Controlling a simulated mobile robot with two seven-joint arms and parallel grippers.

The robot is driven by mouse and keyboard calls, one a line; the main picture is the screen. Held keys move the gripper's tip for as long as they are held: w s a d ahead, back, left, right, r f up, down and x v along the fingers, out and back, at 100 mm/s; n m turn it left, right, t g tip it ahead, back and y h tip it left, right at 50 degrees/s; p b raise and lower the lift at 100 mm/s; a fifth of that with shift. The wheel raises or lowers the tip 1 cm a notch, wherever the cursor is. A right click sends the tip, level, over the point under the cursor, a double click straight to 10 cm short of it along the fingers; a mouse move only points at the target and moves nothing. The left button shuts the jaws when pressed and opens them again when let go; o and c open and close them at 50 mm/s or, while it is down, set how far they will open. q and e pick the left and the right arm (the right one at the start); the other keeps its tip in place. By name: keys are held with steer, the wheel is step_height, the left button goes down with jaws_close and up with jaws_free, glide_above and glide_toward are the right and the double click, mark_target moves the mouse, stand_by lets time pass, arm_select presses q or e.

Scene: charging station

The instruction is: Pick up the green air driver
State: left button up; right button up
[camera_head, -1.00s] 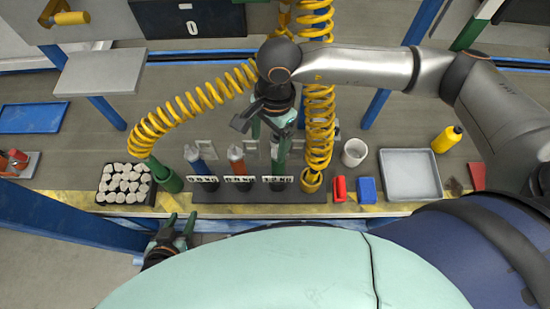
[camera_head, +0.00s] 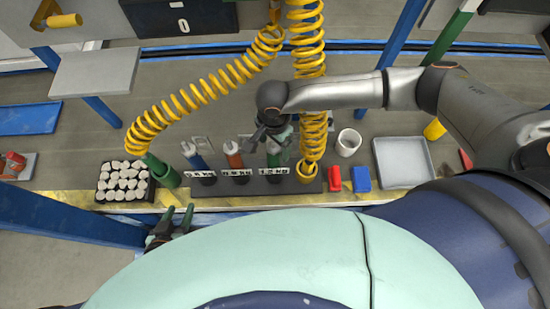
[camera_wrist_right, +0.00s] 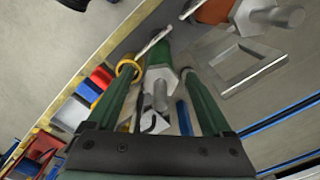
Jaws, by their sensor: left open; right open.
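The green air driver (camera_head: 274,160) stands in the rightmost slot of the dark holder (camera_head: 235,188), partly hidden by my right gripper (camera_head: 268,136). In the right wrist view, the green driver (camera_wrist_right: 157,58) with its metal end lies between the two fingers of my right gripper (camera_wrist_right: 158,78). The fingers are open, one on either side of it; I cannot tell if they touch it. My left gripper (camera_head: 172,220) is open and empty at the bench's front edge, apart from the drivers.
An orange driver (camera_head: 233,155) and a blue driver (camera_head: 197,161) stand to the left in the holder. Yellow coiled hoses (camera_head: 312,130) hang close on the right. Red (camera_head: 335,179) and blue bins (camera_head: 361,179), a white cup (camera_head: 348,142) and a grey tray (camera_head: 403,163) are further right.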

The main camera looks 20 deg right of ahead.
steer(key=shift+f, duration=0.55)
jaws_close()
stand_by(1.0)
steer(key=shift+w+r, duration=0.15)
steer(key=shift+r, duration=0.05)
